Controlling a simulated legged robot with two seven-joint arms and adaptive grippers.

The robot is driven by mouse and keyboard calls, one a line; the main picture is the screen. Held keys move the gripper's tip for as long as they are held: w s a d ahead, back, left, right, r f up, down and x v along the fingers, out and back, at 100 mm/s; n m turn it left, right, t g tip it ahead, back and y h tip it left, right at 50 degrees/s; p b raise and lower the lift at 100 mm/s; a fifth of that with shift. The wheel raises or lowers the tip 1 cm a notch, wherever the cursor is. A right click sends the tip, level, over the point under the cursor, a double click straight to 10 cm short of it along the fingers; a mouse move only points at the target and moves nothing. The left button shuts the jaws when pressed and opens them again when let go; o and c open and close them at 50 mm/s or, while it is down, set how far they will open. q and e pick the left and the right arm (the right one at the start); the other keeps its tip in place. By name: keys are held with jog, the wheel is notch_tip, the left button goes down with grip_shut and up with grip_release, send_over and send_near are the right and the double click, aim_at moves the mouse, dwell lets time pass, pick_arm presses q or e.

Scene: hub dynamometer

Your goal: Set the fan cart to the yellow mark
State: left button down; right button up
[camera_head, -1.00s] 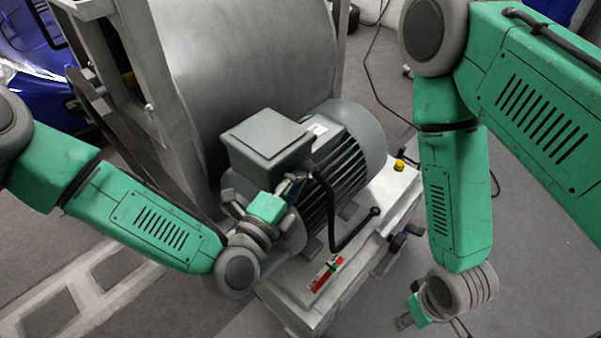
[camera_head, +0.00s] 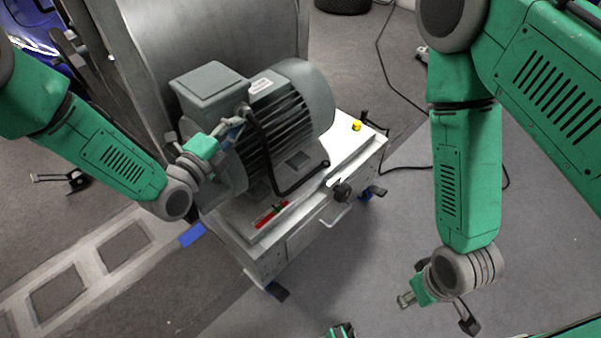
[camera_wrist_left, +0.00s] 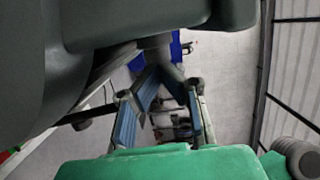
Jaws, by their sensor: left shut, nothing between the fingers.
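A grey finned motor or fan unit sits on a white wheeled cart (camera_head: 300,232), which I take to be the fan cart. A black bent bar (camera_head: 268,160) runs down the unit's front. My left gripper (camera_head: 232,128) is shut and empty, close by the unit's left side and the bar's upper end; I cannot tell whether it touches. It also shows in the left wrist view (camera_wrist_left: 160,72). My right gripper (camera_head: 437,312) is open and empty above the floor, right of the cart. No yellow floor mark is clear; a yellow knob (camera_head: 357,126) sits on the cart's far right corner.
A large metal drum (camera_head: 215,35) stands right behind the cart. A blue patch (camera_head: 192,235) lies on the floor by a pale ladder-like frame (camera_head: 90,262) at left. A cable (camera_head: 385,75) trails at back right. Grey floor in front is mostly clear.

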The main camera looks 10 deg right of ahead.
pick_arm(q)
jog(key=shift+w+a, duration=0.3)
jog(key=shift+w, duration=0.45)
jog(key=shift+w+b, duration=0.3)
jog(key=shift+w, duration=0.25)
jog(key=shift+a, duration=0.3)
jog(key=shift+d+f, duration=0.1)
